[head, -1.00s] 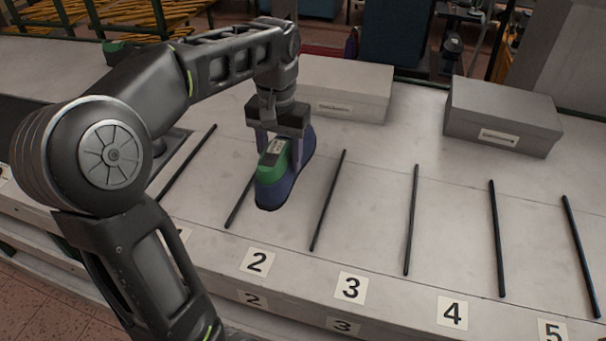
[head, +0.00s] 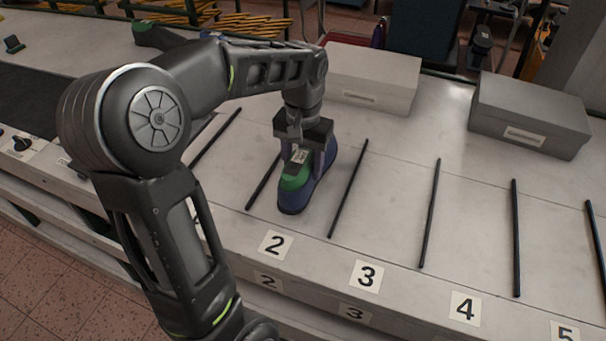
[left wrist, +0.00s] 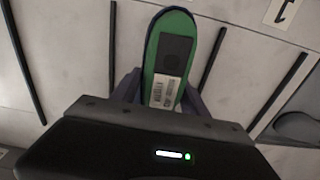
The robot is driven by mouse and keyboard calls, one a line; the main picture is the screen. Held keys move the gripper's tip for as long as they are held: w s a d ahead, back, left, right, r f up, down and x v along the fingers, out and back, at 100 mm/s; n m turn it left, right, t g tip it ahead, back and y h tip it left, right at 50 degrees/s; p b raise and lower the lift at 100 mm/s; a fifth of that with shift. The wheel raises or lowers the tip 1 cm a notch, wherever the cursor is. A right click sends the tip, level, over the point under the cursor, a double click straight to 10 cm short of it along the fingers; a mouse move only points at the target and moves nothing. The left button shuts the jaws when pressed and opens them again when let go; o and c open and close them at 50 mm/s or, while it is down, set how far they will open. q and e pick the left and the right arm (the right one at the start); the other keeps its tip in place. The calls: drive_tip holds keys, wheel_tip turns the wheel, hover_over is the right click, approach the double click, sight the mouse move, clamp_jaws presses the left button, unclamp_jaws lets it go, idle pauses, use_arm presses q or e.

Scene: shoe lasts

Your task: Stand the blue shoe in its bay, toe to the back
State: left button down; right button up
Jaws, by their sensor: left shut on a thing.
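The blue shoe (head: 310,192) has a green top with a white label. It is upright between the two black rods behind the front number 2 (head: 275,244), nearer the left rod (head: 262,182) than the right rod (head: 348,188). Its heel faces the front edge and its toe points to the back, partly hidden by my gripper. My left gripper (head: 306,152) is shut on the shoe from above. In the left wrist view the green top (left wrist: 168,55) shows between the fingers. I cannot tell whether the sole touches the bench. My right gripper is out of view.
Two grey boxes, a left one (head: 368,78) and a right one (head: 530,115), stand at the back. Bays 3 (head: 366,276) and 4 (head: 465,308) look empty. Another green-topped shoe (head: 152,35) lies far left, partly behind my arm.

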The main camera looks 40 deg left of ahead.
use_arm(q)
drive_tip(key=shift+f, duration=1.8)
drive_tip(key=c, duration=0.6)
unclamp_jaws()
wheel_tip(320, 180, up, 12)
drive_tip(key=shift+d, duration=0.1)
